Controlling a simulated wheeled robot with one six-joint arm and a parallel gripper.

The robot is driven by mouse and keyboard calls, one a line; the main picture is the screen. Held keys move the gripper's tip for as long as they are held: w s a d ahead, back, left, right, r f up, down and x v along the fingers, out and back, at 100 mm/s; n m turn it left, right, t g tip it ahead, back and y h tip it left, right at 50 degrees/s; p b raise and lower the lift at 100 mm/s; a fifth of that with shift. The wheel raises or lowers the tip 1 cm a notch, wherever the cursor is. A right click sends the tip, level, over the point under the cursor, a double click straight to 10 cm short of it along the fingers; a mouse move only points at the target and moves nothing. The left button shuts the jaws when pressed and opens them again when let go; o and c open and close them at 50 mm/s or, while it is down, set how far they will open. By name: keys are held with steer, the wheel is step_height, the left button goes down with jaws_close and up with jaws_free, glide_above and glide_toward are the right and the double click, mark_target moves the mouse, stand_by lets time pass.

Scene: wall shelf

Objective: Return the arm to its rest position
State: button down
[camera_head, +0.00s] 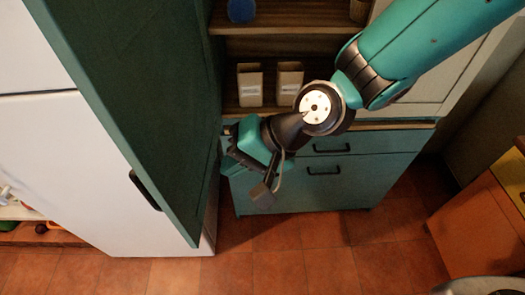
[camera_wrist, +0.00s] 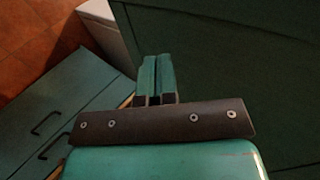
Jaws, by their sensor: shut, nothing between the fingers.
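My gripper (camera_head: 231,160) hangs in front of the wall shelf, close to the inner side of the open dark green door (camera_head: 130,85). In the wrist view its two teal fingers (camera_wrist: 157,68) are together with nothing between them. My arm reaches in from the upper right and bends down toward the gripper. The dark green door panel (camera_wrist: 240,60) fills the right of the wrist view, beyond the fingers. I cannot tell how wide the gap between fingers and door is.
Two beige cartons (camera_head: 250,86) (camera_head: 289,84) stand on the shelf board (camera_head: 262,111) behind my arm. A blue ball (camera_head: 241,10) is on the board above. Teal drawers (camera_head: 345,185) are below. An orange-yellow cabinet (camera_head: 480,225) stands right. The tiled floor (camera_head: 300,262) is clear in front.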

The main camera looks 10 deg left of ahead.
steer(key=s+d+r+n+h+b, duration=0.1)
steer(key=s+d+r, duration=0.1)
steer(key=d, duration=0.6)
steer(key=s+d+r+n+t+h+b, duration=0.1)
steer(key=d+r+n+h+b, duration=0.1)
steer(key=d, duration=0.6)
steer(key=s+d+r+n+h+b, duration=0.2)
steer(key=d+r, duration=0.1)
steer(key=d, duration=0.4)
steer(key=shift+s+d, duration=0.3)
steer(key=shift+d, duration=0.1)
